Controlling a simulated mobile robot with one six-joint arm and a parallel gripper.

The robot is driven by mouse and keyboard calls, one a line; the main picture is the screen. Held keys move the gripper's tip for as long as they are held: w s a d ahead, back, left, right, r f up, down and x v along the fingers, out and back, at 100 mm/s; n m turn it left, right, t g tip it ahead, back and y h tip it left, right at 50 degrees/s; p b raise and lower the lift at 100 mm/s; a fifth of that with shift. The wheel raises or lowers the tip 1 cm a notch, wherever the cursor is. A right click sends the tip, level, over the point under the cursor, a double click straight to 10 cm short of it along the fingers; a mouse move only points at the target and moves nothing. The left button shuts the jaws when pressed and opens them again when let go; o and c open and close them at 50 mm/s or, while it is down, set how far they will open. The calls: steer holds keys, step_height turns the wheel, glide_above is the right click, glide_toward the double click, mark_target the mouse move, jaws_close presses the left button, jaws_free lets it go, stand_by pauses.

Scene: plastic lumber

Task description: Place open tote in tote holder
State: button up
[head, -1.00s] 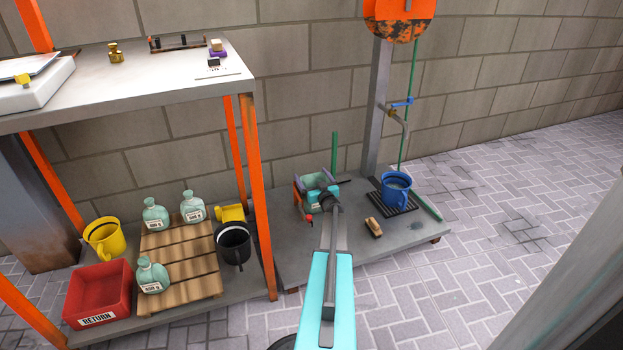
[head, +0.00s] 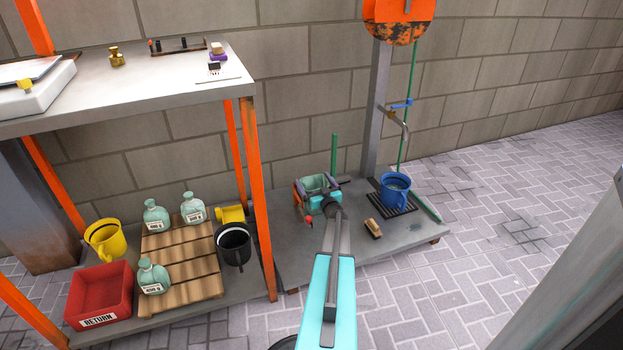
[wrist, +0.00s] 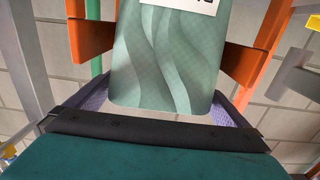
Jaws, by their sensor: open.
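A green tote (head: 316,182) with wavy sides stands in the orange tote holder (head: 297,194) on the low grey platform. In the wrist view the tote (wrist: 165,65) fills the middle, with part of a white label at the top edge. Orange holder parts (wrist: 92,40) show on both sides of it. My gripper (head: 319,187) is at the holder, its grey-purple fingers apart on either side of the tote. In the wrist view my gripper (wrist: 163,88) is open around the tote's near end. The tote's underside is hidden.
A blue jug (head: 396,190) on a dark grate and a brush (head: 373,229) are right of the holder. A green post (head: 334,155) rises behind it. An orange shelf leg (head: 258,200) stands to the left.

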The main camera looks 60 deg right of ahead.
steer(key=p+v, duration=0.2)
steer(key=v, duration=0.7)
steer(key=shift+p, duration=0.3)
steer(key=shift+s, duration=0.15)
stand_by(0.4)
